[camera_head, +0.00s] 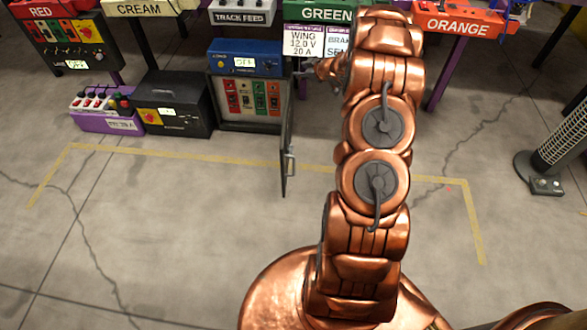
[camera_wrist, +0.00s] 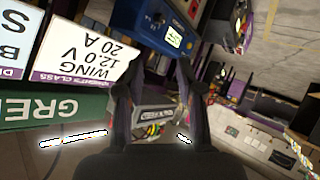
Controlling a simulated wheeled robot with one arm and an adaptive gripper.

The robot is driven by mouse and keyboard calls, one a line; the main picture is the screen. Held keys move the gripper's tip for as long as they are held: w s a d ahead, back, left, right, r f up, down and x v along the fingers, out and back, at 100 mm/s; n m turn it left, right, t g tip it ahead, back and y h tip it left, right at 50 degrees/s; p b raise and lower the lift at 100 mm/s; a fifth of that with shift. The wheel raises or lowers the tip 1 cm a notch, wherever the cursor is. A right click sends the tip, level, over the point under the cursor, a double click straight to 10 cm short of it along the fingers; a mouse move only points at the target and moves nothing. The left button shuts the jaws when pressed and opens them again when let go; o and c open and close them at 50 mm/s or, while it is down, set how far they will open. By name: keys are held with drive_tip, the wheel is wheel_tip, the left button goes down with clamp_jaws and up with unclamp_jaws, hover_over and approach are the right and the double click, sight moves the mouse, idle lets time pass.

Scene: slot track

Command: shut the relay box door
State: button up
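The relay box (camera_head: 232,116) is a grey cabinet on the floor below a blue unit, with red, green and orange relays showing inside. Its door (camera_head: 287,150) stands open, seen nearly edge-on, swung out from the right side toward me, with a handle on its right face. My gripper (camera_head: 326,70) is at the upper right of the door, beside the white WING label, apart from the door as far as I can see. In the wrist view my gripper (camera_wrist: 155,80) has its two fingers apart with nothing held between them. I cannot make out the door in that view.
A blue unit (camera_head: 245,60) sits on the relay box. A black case (camera_head: 172,104) and a purple switch box (camera_head: 106,108) stand left of it. The GREEN (camera_head: 325,11) and ORANGE (camera_head: 466,20) stands are behind. A heater-like tower (camera_head: 566,135) stands right. The taped floor is clear.

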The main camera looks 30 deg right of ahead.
drive_tip(key=s+a+f+n+t+y+b, duration=0.1)
drive_tip(key=s+f+y+b, duration=0.2)
drive_tip(key=f, duration=0.6)
drive_tip(key=s+f+n+y+b, duration=0.1)
drive_tip(key=s+f+y+b, duration=0.15)
drive_tip(key=f, duration=0.65)
drive_tip(key=s+a+f+t+y+b, duration=0.1)
drive_tip(key=s+a+f+y+b, duration=0.25)
drive_tip(key=s+f, duration=0.25)
drive_tip(key=s+a+f+y+b, duration=0.3)
drive_tip(key=s+f+b, duration=0.1)
drive_tip(key=s+f, duration=0.25)
drive_tip(key=b, duration=0.2)
hover_over(293, 174)
drive_tip(key=shift+w+d+f+n, duration=0.15)
drive_tip(key=shift+d+n, duration=0.1)
drive_tip(key=shift+n, duration=0.15)
clamp_jaws()
